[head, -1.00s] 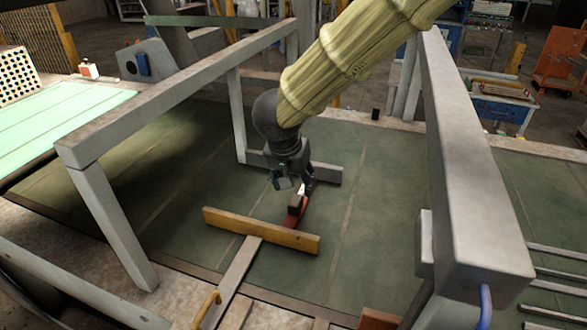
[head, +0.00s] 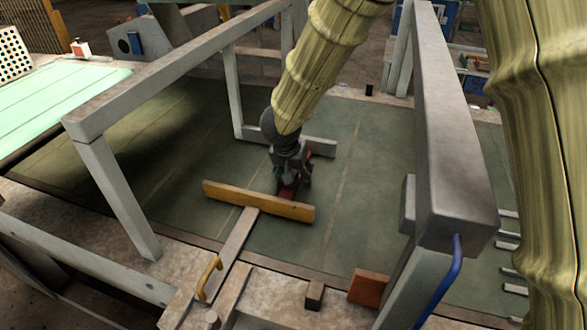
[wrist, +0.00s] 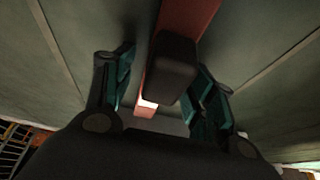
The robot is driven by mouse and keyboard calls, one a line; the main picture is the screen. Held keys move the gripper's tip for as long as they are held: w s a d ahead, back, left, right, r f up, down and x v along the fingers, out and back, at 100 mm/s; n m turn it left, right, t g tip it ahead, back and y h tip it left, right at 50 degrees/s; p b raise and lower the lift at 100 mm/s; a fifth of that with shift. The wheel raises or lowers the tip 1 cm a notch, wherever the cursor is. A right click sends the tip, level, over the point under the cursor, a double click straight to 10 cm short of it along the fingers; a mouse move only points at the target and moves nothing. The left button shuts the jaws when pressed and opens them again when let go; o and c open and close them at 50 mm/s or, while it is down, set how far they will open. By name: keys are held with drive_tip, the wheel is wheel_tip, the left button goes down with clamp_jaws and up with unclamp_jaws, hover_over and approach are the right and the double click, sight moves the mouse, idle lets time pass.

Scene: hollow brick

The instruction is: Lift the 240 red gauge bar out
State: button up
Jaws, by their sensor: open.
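The red gauge bar (wrist: 190,22) lies on the dark green surface, running away under my gripper in the wrist view. In the head view only a small red part of it (head: 289,190) shows between the fingers. A dark block (wrist: 173,68), like a grip, stands on the bar. My gripper (wrist: 163,95) is open, with one teal-padded finger on each side of the block. I cannot tell whether either pad touches it. In the head view my gripper (head: 292,182) points down behind the yellow crossbar, and my arm hides part of the bar.
A yellow crossbar (head: 258,203) on a grey stem with a yellow handle (head: 209,277) lies in front of the gripper. Grey frame beams stand left (head: 180,75) and right (head: 445,130) of my arm. Open green surface (head: 372,190) lies to the right of the gripper.

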drive_tip(key=shift+s+r, duration=0.15)
drive_tip(key=shift+s, duration=0.1)
drive_tip(key=shift+w, duration=0.15)
drive_tip(key=c, duration=0.5)
clamp_jaws()
drive_tip(key=shift+r+p, duration=3.45)
drive_tip(key=shift+p, duration=0.9)
drive_tip(key=shift+r+p, duration=0.4)
drive_tip(key=shift+r, duration=0.6)
drive_tip(key=s+a, duration=0.3)
drive_tip(key=s, duration=0.8)
drive_tip(key=s+a, duration=0.4)
drive_tip(key=s, duration=0.7)
drive_tip(key=s+a, duration=0.4)
drive_tip(key=s, duration=0.7)
drive_tip(key=shift+s, duration=0.2)
